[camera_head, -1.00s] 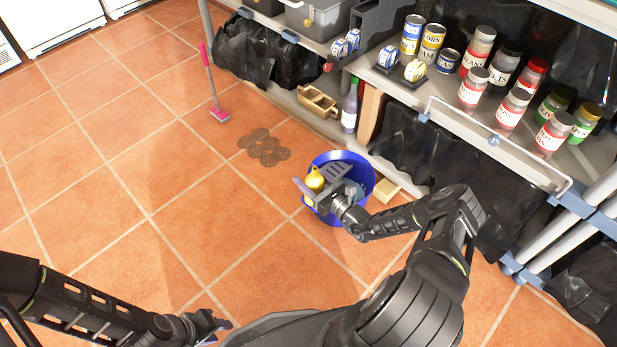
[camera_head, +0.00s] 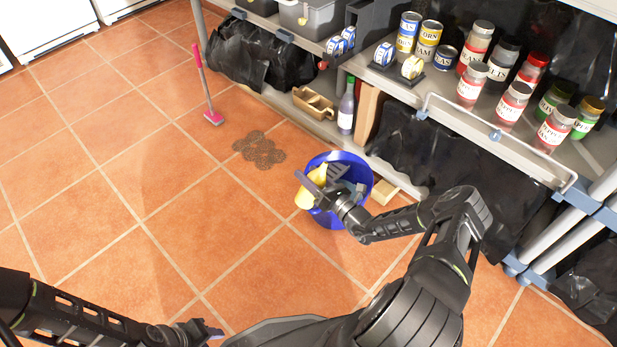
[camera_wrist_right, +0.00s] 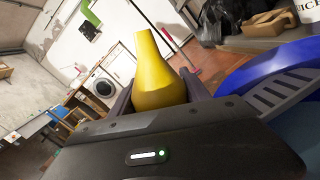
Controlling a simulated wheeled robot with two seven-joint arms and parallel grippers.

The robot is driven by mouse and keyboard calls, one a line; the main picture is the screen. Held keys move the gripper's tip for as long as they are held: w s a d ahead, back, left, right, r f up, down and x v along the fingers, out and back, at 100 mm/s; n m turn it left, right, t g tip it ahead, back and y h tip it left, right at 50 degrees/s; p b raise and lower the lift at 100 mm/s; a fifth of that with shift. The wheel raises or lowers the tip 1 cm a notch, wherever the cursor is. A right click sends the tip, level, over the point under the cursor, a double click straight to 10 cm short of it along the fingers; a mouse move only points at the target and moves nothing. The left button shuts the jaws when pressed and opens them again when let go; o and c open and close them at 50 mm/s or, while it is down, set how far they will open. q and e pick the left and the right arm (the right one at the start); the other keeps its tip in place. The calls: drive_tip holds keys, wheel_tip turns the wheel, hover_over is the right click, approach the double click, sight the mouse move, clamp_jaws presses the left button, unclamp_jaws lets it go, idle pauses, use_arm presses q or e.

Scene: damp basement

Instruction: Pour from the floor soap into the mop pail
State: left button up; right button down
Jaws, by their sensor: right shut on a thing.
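The blue mop pail (camera_head: 361,171) stands on the tiled floor in front of the shelf. My right gripper (camera_head: 322,187) is at the pail's left rim, shut on the yellow floor soap bottle (camera_head: 309,193). In the right wrist view the yellow bottle (camera_wrist_right: 160,72) stands between my fingers, with its narrow neck toward the top of the picture. The blue pail rim (camera_wrist_right: 270,68) is to its right. In the head view the bottle is tilted and partly hidden by the gripper. Whether liquid flows cannot be seen. My left gripper (camera_head: 212,332) is low at the bottom edge, its fingers hard to make out.
A shelf (camera_head: 480,150) with cans and jars runs along the right. Floor at left is clear.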

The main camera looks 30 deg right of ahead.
drive_tip(key=shift+d+r+m, duration=0.35)
drive_tip(key=shift+d+m, duration=0.05)
drive_tip(key=shift+m, duration=0.4)
drive_tip(key=shift+a+f+m+t+b, duration=0.15)
drive_tip(key=shift+f+m+t+b, duration=0.15)
drive_tip(key=shift+f+m+b, duration=1.05)
drive_tip(key=shift+a+f+m+h+b, duration=0.2)
drive_tip(key=shift+a+m+h+b, duration=0.1)
drive_tip(key=shift+m+b, duration=0.5)
drive_tip(key=shift+a+f+m+b, duration=0.1)
drive_tip(key=shift+f+m+b, duration=0.65)
drive_tip(key=shift+f+b, duration=0.15)
drive_tip(key=shift+a+r+m+t+h, duration=0.15)
drive_tip(key=shift+r+m+t+h, duration=0.25)
drive_tip(key=shift+r+m, duration=0.5)
drive_tip(key=shift+d+f+m, duration=0.2)
drive_tip(key=shift+f+m, duration=0.25)
drive_tip(key=shift+m, duration=0.05)
drive_tip(key=shift+d+f+m+h+b, duration=0.15)
drive_tip(key=shift+d+m+h+b, duration=0.2)
drive_tip(key=shift+m+b, duration=0.25)
drive_tip(key=shift+r+m+p, duration=0.6)
drive_tip(key=shift+r+m, duration=0.1)
drive_tip(key=shift+m, duration=0.2)
drive_tip(key=shift+f, duration=0.15)
